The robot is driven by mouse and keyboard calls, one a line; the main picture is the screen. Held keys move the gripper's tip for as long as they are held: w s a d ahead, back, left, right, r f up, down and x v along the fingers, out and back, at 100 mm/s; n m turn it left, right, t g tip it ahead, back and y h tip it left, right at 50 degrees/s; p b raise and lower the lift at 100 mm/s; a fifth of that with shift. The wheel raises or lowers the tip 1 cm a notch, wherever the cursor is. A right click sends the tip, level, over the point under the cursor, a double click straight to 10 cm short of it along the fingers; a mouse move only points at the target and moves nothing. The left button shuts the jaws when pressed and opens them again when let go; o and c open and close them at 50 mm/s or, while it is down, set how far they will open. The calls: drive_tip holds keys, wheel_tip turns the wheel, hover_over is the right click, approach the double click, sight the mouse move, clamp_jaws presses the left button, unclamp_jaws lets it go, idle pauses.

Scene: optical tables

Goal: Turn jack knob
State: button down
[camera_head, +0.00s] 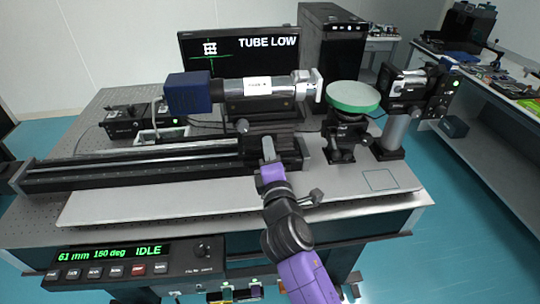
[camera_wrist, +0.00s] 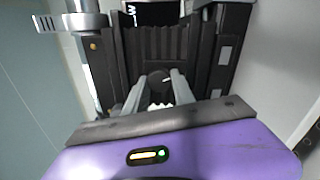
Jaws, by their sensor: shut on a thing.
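The jack (camera_wrist: 155,42) is a black block with ribbed bellows, filling the upper middle of the wrist view. Its dark round knob (camera_wrist: 158,78) faces me between my two grey fingers. My gripper (camera_wrist: 158,92) is shut on this knob, one finger on each side. In the head view my gripper (camera_head: 267,146) reaches up to the front of the black jack, and the knob is hidden by the fingers there. A grey tube (camera_head: 223,91) with a blue end box (camera_head: 188,93) lies level above the jack.
A monitor (camera_head: 243,48) reads "TUBE LOW". A control box (camera_head: 140,260) at the front left reads "61 mm 150 deg IDLE". A black rail (camera_head: 130,168) runs left of my gripper. The board's front right is clear.

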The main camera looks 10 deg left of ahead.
drive_tip(key=m+b, duration=0.9)
drive_tip(key=m, duration=0.8)
drive_tip(key=shift+d+m+b, duration=0.1)
drive_tip(key=shift+m+b, duration=0.2)
drive_tip(key=shift+b, duration=0.05)
idle(0.4)
drive_tip(key=c, duration=1.1)
unclamp_jaws()
drive_tip(key=shift+r, duration=0.1)
drive_tip(key=shift+o, duration=0.2)
drive_tip(key=v, duration=0.7)
drive_tip(key=shift+s, duration=0.35)
